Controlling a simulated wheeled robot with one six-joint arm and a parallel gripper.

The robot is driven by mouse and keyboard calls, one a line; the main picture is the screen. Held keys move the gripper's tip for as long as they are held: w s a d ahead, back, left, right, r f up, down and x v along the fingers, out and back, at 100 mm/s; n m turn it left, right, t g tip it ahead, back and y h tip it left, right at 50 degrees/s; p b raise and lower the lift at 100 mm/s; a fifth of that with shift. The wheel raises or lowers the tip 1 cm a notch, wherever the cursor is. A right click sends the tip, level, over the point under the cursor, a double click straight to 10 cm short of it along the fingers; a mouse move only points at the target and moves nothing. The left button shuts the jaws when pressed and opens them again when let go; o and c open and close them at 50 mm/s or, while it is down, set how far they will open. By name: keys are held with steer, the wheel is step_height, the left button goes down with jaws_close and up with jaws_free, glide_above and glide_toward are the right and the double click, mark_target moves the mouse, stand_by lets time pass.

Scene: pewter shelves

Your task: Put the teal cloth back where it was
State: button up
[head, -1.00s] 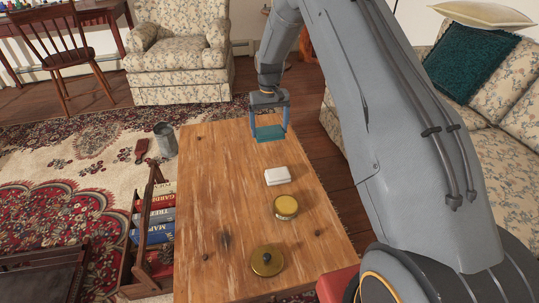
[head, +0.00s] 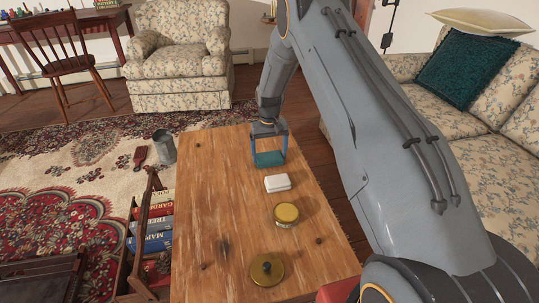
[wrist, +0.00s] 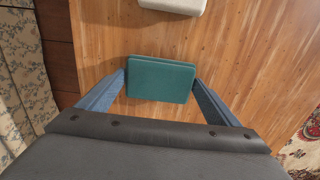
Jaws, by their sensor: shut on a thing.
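The teal cloth (head: 270,159) is a small folded block at the far end of the wooden table. My gripper (head: 269,163) is shut on it, with one blue finger at each side. In the wrist view the cloth (wrist: 161,80) lies flat between the two fingertips (wrist: 160,83), above the bare wood. It is at or just above the table top; I cannot tell whether it touches.
On the wooden table (head: 215,200), a white block (head: 277,183), a yellow-lidded tin (head: 286,214) and a brass lid-like disc (head: 267,269) stand in a line nearer me. A metal can (head: 164,143) stands on the rug left of the table. The table's left side is clear.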

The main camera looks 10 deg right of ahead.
mark_target(269, 156)
steer(key=shift+f, duration=0.15)
steer(key=o, duration=0.9)
step_height(269, 156, up, 12)
steer(key=f+p, duration=0.1)
steer(key=p, duration=0.1)
steer(key=s+a+r, duration=0.5)
steer(key=s+r, duration=0.3)
steer(key=r, duration=0.3)
steer(key=s+a+r+n, duration=0.1)
steer(key=s+a+r, duration=0.1)
steer(key=s+r, duration=0.3)
steer(key=s+a+r+n, duration=0.1)
steer(key=s+a+r, duration=0.25)
steer(key=s, duration=0.45)
steer(key=shift+n+y, duration=0.3)
steer(key=shift+n, duration=0.4)
steer(key=s+r, duration=0.1)
steer(key=s, duration=0.7)
steer(key=s+r, duration=0.1)
steer(key=s, duration=1.5)
steer(key=shift+d+r, duration=0.2)
steer(key=shift+r, duration=0.2)
